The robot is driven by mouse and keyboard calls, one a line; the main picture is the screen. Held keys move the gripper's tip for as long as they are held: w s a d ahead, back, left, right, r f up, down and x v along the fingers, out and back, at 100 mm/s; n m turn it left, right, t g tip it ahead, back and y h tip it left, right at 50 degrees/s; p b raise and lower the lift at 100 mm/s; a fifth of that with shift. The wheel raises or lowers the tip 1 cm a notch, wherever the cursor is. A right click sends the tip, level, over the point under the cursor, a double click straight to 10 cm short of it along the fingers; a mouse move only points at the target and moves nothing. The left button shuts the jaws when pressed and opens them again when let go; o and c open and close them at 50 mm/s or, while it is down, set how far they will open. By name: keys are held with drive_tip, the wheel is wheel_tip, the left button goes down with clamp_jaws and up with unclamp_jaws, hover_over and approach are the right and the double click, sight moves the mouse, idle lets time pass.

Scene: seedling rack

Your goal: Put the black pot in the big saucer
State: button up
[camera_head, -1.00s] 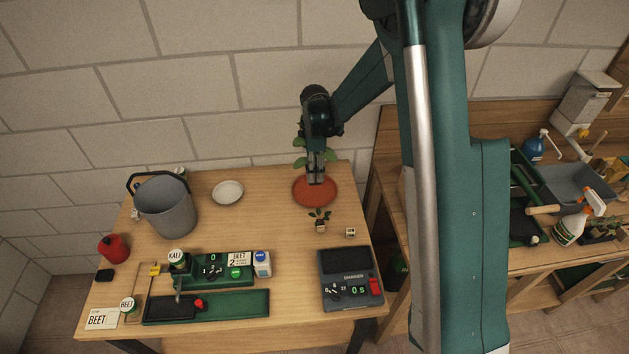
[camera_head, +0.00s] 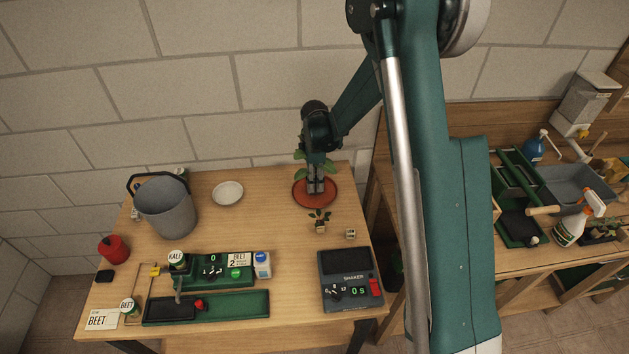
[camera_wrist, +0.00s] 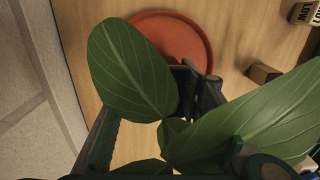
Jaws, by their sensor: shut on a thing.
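The big saucer, a terracotta-red round dish (camera_head: 329,200), lies at the back right of the table. It also shows at the top of the wrist view (camera_wrist: 196,32). My gripper (camera_head: 316,188) points down over the saucer, shut on the black pot. The pot is mostly hidden behind the fingers and leaves. Its plant's broad green leaves (camera_head: 300,156) stick out around my gripper, and large leaves (camera_wrist: 130,68) cover much of the wrist view. I cannot tell whether the pot touches the saucer.
A small seedling in a pale pot (camera_head: 320,227) stands just in front of the saucer, with a small labelled block (camera_head: 350,234) nearby. A white saucer (camera_head: 228,193) and a grey bucket (camera_head: 166,208) are to the left.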

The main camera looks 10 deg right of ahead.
drive_tip(key=shift+f, duration=0.35)
drive_tip(key=o, duration=1)
drive_tip(key=shift+c, duration=0.2)
drive_tip(key=shift+r, duration=0.2)
wheel_tip(320, 180, up, 12)
idle(0.7)
drive_tip(key=shift+r, duration=0.1)
